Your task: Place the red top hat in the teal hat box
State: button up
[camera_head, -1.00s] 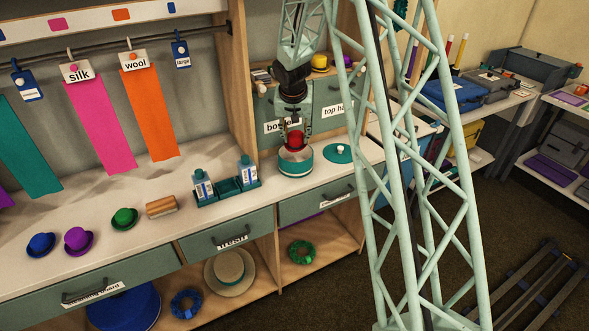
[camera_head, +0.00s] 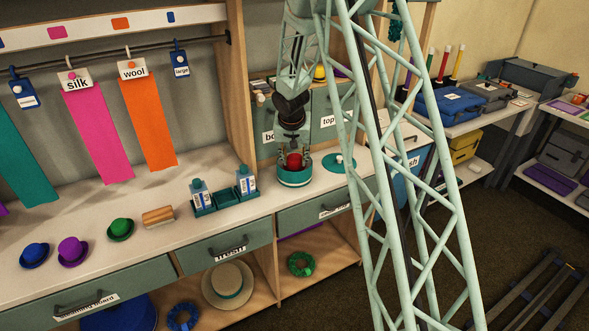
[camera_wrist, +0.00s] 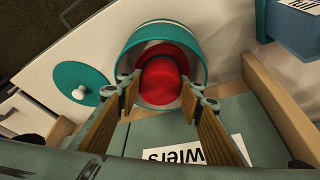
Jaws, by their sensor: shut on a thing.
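The red top hat (camera_head: 293,161) is between my gripper's fingers and sits partly down inside the teal hat box. In the wrist view the red hat (camera_wrist: 160,82) shows its crown between the fingertips, with its red brim inside the box's rim. My gripper (camera_wrist: 158,88) is shut on the hat. It also shows in the head view (camera_head: 294,160), pointing down over the box. Whether the brim touches the box floor is hidden.
A teal lid with a white knob (camera_head: 339,164) lies right of the box. Bottles in a teal caddy (camera_head: 226,199) stand to the left. Green (camera_head: 120,229), purple (camera_head: 73,250) and blue (camera_head: 34,255) hats lie further left. Labelled drawers (camera_head: 330,115) stand close behind.

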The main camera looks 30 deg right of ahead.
aim_at(294, 166)
jog(key=shift+f+b, duration=0.65)
jog(key=shift+f, duration=1.2)
jog(key=shift+f, duration=0.15)
jog(key=shift+o, duration=2.1)
jog(key=shift+r, duration=0.25)
jog(key=shift+s+r, duration=0.1)
jog(key=shift+r, duration=0.2)
jog(key=p+v, duration=0.2)
jog(key=v, duration=0.9)
